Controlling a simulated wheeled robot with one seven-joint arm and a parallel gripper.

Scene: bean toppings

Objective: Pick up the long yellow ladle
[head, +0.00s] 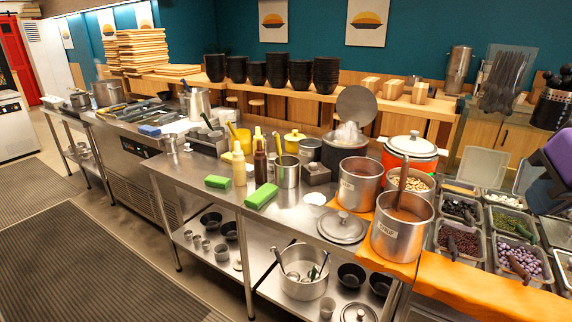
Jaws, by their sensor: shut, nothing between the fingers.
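A yellow handle (278,144) stands up out of a tall steel container (287,173) on the steel counter, near the middle of the head view. It leans slightly left. A second yellow handle (232,131) sticks up farther back and left. The lower ends of both are hidden, so I cannot tell which one is the long ladle.
Squeeze bottles (260,162) and green sponges (261,196) stand and lie close left of the steel container. A steel pot (401,238) is at the front right. Bare steel counter (290,210) lies in front. Topping bins (459,241) fill the right.

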